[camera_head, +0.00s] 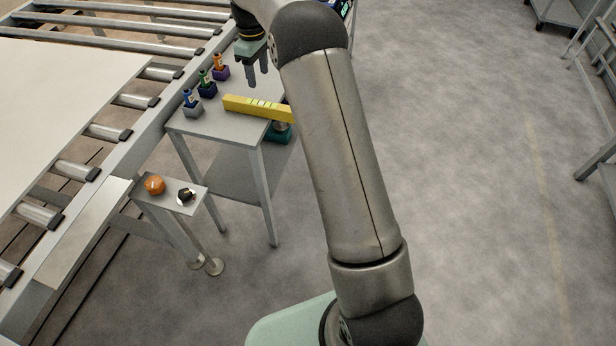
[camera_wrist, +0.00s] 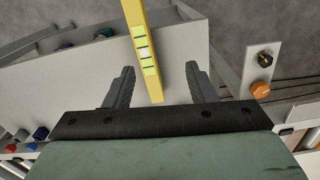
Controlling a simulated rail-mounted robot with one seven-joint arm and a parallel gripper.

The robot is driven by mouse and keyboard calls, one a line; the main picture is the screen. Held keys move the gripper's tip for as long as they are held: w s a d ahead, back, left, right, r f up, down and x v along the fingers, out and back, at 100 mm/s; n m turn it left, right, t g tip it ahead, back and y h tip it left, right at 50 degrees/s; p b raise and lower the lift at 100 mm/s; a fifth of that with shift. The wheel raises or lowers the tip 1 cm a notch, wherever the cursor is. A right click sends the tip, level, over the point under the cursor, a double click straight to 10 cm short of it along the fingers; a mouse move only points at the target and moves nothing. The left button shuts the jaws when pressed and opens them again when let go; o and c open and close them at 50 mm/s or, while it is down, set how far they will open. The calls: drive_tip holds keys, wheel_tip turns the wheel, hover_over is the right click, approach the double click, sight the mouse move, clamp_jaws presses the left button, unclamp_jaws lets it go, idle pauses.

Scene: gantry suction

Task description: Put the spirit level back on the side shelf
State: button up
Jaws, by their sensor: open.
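The yellow spirit level (camera_head: 258,108) lies across the far right part of a grey side table (camera_head: 200,125), its right end hidden behind my arm. My gripper (camera_head: 258,80) is open and empty, fingers pointing down, above and just behind the level. In the wrist view the level (camera_wrist: 142,50), with its light green vials, runs from the top edge down into the space between my open fingers (camera_wrist: 158,75). The fingers look apart from it; the height gap is hard to judge. Which surface is the side shelf is not clear.
Small blue, green and orange bottles in holders (camera_head: 206,88) line the table's far left edge. A teal object (camera_head: 280,133) shows beside the table's right edge. A small stand (camera_head: 171,193) holds an orange knob (camera_head: 154,185) and a black one (camera_head: 187,195). A roller conveyor (camera_head: 110,132) runs along the left.

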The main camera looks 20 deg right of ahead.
drive_tip(key=s+a+r+m, duration=0.1)
drive_tip(key=s+r+m, duration=0.2)
drive_tip(key=s, duration=0.8)
drive_tip(key=s+r+m, duration=0.2)
drive_tip(key=s+r, duration=0.1)
drive_tip(key=s, duration=0.8)
drive_tip(key=s+f+m, duration=0.2)
drive_tip(key=s, duration=0.8)
drive_tip(key=s+f+m, duration=0.2)
drive_tip(key=s, duration=0.9)
drive_tip(key=shift+d+f+p, duration=0.2)
drive_tip(key=shift+p, duration=0.2)
drive_tip(key=shift+o, duration=0.4)
drive_tip(key=shift+w, duration=0.1)
